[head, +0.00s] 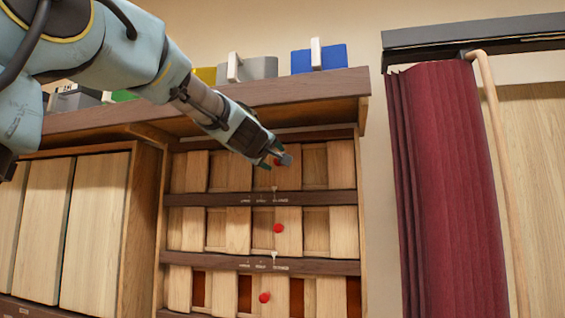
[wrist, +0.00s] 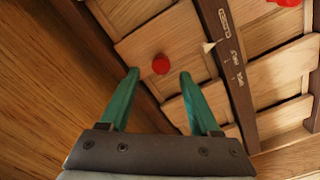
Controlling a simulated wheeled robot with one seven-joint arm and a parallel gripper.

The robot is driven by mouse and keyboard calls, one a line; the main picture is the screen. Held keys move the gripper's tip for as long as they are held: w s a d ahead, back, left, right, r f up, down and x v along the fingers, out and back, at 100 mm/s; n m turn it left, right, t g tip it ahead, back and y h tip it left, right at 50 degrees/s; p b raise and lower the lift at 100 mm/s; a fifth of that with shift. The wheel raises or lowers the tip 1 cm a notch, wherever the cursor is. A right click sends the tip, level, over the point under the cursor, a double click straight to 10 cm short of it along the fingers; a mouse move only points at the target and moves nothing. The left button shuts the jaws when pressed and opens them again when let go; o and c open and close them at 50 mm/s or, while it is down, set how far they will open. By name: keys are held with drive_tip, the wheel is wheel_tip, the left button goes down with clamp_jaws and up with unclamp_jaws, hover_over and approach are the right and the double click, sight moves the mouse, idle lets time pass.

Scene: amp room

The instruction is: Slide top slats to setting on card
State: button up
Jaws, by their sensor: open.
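The top row of wooden slats (head: 314,165) sits in a dark-framed cabinet, with a red knob on its middle slat. My gripper (head: 282,160) is in front of that slat and partly covers the knob. In the wrist view my gripper (wrist: 158,85) is open, with two green fingers apart. The red knob (wrist: 161,64) shows just beyond the fingertips, between them and apart from both. A dark rail (wrist: 228,60) under the top row carries small marks and a pale pointer (wrist: 209,46). No separate card is recognisable.
A wooden shelf (head: 300,88) with grey and blue boxes overhangs the top row. Two lower slat rows have their own red knobs (head: 278,228). A red curtain (head: 445,190) hangs at the right, and wooden panels (head: 95,230) stand at the left.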

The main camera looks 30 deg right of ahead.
drive_tip(key=x, duration=0.6)
drive_tip(key=shift+w+a+p, duration=0.1)
drive_tip(key=shift+p, duration=0.25)
clamp_jaws()
idle(1.1)
